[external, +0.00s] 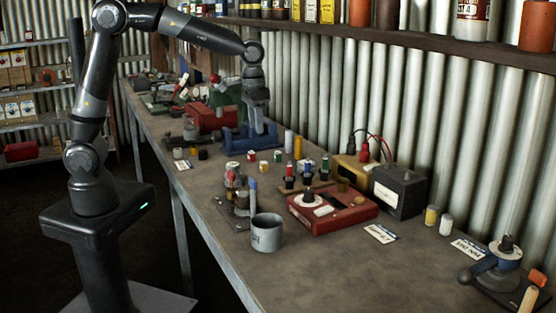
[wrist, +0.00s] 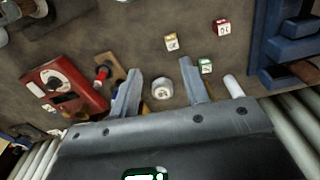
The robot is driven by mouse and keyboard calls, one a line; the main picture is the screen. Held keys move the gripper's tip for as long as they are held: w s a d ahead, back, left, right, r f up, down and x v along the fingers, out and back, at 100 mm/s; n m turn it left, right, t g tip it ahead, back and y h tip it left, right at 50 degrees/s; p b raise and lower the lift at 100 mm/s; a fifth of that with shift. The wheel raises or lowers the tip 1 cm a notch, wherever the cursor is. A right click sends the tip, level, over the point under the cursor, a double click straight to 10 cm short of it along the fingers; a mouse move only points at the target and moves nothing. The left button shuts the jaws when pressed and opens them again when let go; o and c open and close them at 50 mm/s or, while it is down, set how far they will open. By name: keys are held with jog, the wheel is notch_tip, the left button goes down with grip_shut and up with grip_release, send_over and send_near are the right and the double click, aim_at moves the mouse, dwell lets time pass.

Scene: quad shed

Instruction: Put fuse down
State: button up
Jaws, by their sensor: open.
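My gripper (external: 259,126) points down over the bench near the blue vise. In the wrist view its two fingers (wrist: 160,74) are apart. A small round white-topped piece with a dark mark (wrist: 162,90) shows between them, apart from both fingers; it may be the fuse, but I cannot tell for sure. Small labelled cubes, yellow (wrist: 171,42), red (wrist: 222,27) and green (wrist: 206,66), stand on the bench beyond the fingertips. A pale cylinder (wrist: 233,86) shows beside the right finger, partly hidden by my gripper.
The blue vise (external: 236,138) is close to my gripper. A red box with a dial (external: 331,212), a grey mug (external: 266,232) and a dark battery-like box (external: 399,190) stand nearer. The corrugated wall (external: 330,100) and a shelf (external: 400,39) bound the back.

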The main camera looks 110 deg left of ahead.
jog(key=s+d+r+m+t, duration=0.1)
jog(key=s+d+r+m, duration=0.15)
jog(key=s+d, duration=0.35)
jog(key=s+d+r+m+t, duration=0.1)
jog(key=s+d+r, duration=0.25)
jog(key=d, duration=0.45)
jog(key=s+d+f+m+t, duration=0.1)
jog(key=s+d+m, duration=0.1)
jog(key=s+d, duration=0.2)
jog(key=s+d+m+t, duration=0.2)
jog(key=s+d, duration=0.3)
jog(key=s, duration=0.4)
jog(key=shift+s+f+m, duration=0.35)
jog(key=shift+o, duration=0.5)
jog(key=shift+d, duration=0.1)
